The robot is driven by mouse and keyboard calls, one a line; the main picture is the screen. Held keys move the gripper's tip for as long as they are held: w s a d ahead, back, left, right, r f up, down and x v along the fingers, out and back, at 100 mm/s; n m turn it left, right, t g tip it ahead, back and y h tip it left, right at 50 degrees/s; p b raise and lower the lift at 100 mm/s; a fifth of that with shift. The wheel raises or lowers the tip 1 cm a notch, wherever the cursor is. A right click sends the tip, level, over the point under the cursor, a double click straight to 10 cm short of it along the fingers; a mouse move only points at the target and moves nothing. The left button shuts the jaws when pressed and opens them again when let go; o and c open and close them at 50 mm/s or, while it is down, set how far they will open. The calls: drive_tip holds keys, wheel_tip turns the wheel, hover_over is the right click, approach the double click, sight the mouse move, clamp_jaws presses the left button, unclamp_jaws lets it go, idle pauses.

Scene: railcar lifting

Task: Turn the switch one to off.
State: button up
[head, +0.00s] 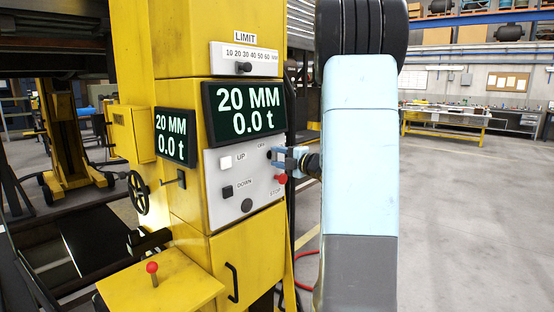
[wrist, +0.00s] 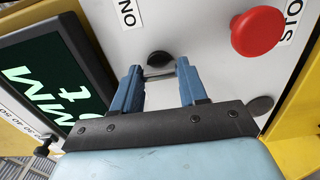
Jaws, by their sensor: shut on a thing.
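A grey control panel (head: 240,165) on the yellow column carries the switch, whose dark round part (wrist: 160,58) shows just beyond my fingertips in the wrist view. A narrow grey switch handle (wrist: 158,74) lies between the blue fingers of my gripper (wrist: 159,72), which are shut on it. In the head view my gripper (head: 279,157) reaches the panel's right edge from the right. The fingers partly hide the handle, so its exact angle is hard to tell.
A red stop button (wrist: 256,31) sits close to my gripper; it also shows below it in the head view (head: 281,178). UP (head: 226,162) and DOWN (head: 227,191) buttons are left. A display (head: 243,109) reads 20 MM and 0.0 t. Open floor lies right.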

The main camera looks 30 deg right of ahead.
drive_tip(key=shift+a+f, duration=0.1)
drive_tip(key=shift+f, duration=0.25)
drive_tip(key=o, duration=1)
drive_tip(key=shift+r, duration=0.1)
drive_tip(key=shift+o, duration=0.3)
drive_tip(key=shift+r, duration=0.1)
drive_tip(key=v, duration=1.3)
drive_tip(key=shift+s+d, duration=0.2)
drive_tip(key=shift+s, duration=0.15)
